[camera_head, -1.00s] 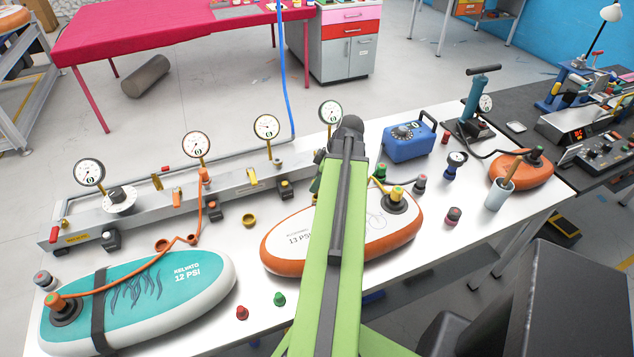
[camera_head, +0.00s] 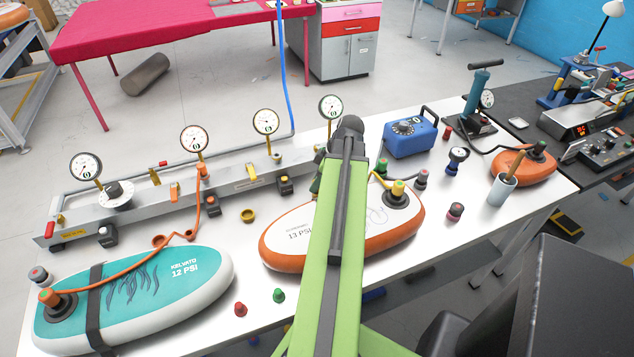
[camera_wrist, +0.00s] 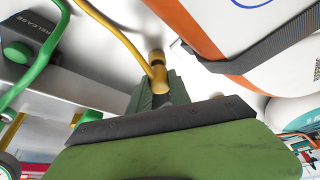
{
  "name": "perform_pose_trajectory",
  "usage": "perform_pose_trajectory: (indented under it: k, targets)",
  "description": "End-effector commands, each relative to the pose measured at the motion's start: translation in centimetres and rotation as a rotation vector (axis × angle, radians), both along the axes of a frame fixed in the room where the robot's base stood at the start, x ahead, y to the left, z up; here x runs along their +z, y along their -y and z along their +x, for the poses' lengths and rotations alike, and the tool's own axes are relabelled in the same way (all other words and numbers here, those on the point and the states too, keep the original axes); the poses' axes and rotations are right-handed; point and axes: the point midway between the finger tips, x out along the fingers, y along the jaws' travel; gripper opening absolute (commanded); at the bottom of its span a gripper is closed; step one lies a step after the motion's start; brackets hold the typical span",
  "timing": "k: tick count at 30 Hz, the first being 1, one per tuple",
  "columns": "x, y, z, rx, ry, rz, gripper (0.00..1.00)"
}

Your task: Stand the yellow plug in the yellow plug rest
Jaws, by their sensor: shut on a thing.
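In the wrist view a yellow plug (camera_wrist: 158,72) sits at the end of a yellow hose (camera_wrist: 112,30), at the tip of my gripper (camera_wrist: 160,94). The green jaws are shut on it. The head view hides my gripper and its grip behind my own green arm. The yellow plug rest (camera_head: 248,216) looks like a small open yellow ring on the white bench, left of my arm, in front of the gauge rail. It appears empty. A yellow-topped fitting (camera_head: 398,188) with yellow hose beside it shows on the orange-and-white board; how it connects is unclear.
The white bench (camera_head: 225,262) holds a teal board (camera_head: 210,270) at left and the orange-and-white board (camera_head: 275,245) partly behind my arm. A gauge rail (camera_head: 130,205) runs along the back. Orange rings, an orange hose and small red and green plugs lie near.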

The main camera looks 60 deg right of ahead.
Motion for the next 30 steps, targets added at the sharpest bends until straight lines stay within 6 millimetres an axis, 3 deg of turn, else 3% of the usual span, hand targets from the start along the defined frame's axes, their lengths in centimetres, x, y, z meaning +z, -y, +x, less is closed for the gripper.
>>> perform_pose_trajectory:
  k: [10, 11, 16, 25, 30]
  targets:
    - [-1.0, 0.0, 0.0, 0.0, 0.0, 0.0, 0.0]
    - [-0.9, 0.0, 0.0, 0.0, 0.0, 0.0, 0.26]
    - [-0.8, 0.0, 0.0, 0.0, 0.0, 0.0, 0.49]
    - [-0.7, 0.0, 0.0, 0.0, 0.0, 0.0, 0.49]
    - [1.5, 0.2, -0.6, -0.001, 0.0, 0.0, 0.49]
